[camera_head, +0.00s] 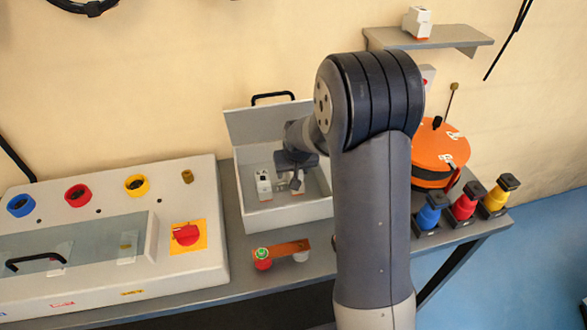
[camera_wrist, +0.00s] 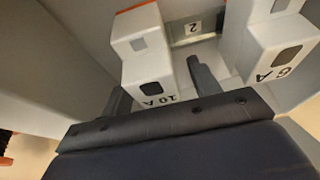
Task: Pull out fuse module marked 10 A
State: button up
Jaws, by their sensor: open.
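The fuse module marked 10 A (camera_wrist: 142,50) is white with a grey square and an orange edge. In the wrist view its marked end lies between the two fingers of my gripper (camera_wrist: 160,88), which are open, one on each side. I cannot tell whether either finger touches it. A second white module marked 6 A (camera_wrist: 268,55) stands to the right, outside the fingers. In the head view my gripper (camera_head: 293,181) reaches into the open grey box (camera_head: 287,215). One white module (camera_head: 263,185) shows left of it; the markings are unreadable there.
A label 2 (camera_wrist: 192,28) shows between the modules. The box's raised lid (camera_head: 255,122) stands behind. A control panel (camera_head: 110,270) is at left, a copper-coloured bar (camera_head: 283,250) in front, an orange reel (camera_head: 440,145) and coloured connectors (camera_head: 465,203) at right. A shelf (camera_head: 450,38) holds another white module (camera_head: 417,22).

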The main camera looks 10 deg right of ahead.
jog(key=shift+c, duration=0.2)
jog(key=c, duration=1.1)
jog(key=shift+r, duration=0.15)
jog(key=shift+r+p, duration=0.5)
jog(key=shift+r, duration=0.25)
jog(key=shift+r, duration=0.2)
jog(key=shift+r+p, duration=1.6)
jog(key=shift+r, duration=0.75)
